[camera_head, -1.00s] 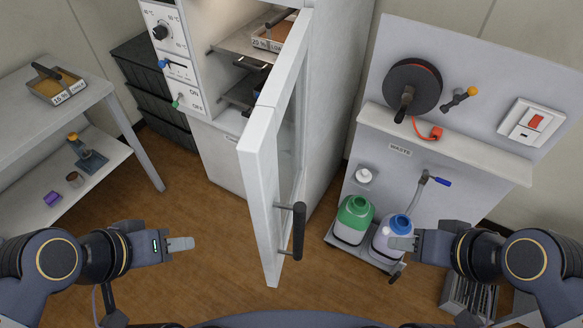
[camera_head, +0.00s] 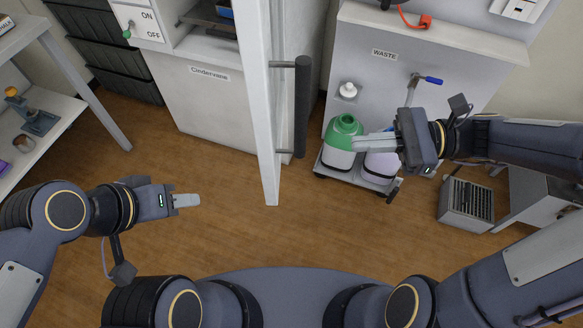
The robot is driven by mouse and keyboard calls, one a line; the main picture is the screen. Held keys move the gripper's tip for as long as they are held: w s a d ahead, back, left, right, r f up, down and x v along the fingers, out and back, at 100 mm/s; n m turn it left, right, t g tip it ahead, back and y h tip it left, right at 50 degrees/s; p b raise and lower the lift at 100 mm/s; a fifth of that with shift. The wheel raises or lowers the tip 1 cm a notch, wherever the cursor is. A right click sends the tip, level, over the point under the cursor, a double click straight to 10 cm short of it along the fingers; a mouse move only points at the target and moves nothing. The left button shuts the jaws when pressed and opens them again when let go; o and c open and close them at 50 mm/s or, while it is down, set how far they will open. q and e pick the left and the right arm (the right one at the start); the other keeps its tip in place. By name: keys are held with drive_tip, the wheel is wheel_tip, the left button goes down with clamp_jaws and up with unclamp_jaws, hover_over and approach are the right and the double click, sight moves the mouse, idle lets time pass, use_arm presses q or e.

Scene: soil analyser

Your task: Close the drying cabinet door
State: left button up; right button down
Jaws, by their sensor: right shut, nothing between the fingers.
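The drying cabinet (camera_head: 185,95) stands at the upper left, with its lower front labelled "Cindervane". Its white door (camera_head: 262,120) stands wide open, swung out towards me and seen nearly edge-on. The dark vertical door handle (camera_head: 302,106) is on the door's right side. My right gripper (camera_head: 358,144) is shut and empty, right of the handle and apart from it, in front of the waste bottles. My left gripper (camera_head: 187,200) is left of the door over the floor, touching nothing; its fingers are seen side-on, so their opening is unclear.
A green-topped bottle (camera_head: 341,140) and a partly hidden white bottle (camera_head: 380,168) stand on a low trolley below the waste panel (camera_head: 450,70). A grey vented box (camera_head: 467,203) is on the floor at right. A shelf table (camera_head: 60,50) is at left. Floor before the door is clear.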

drive_tip(key=w+f+m+t+y, duration=0.1)
drive_tip(key=m, duration=0.1)
drive_tip(key=b, duration=0.2)
approach(272, 138)
drive_tip(key=a, duration=0.5)
drive_tip(key=shift+a+f, duration=0.25)
drive_tip(key=shift+a, duration=0.15)
drive_tip(key=shift+w+a, duration=0.1)
drive_tip(key=shift+a, duration=0.45)
use_arm(q)
wheel_tip(272, 138, down, 3)
drive_tip(key=shift+s+f, duration=0.1)
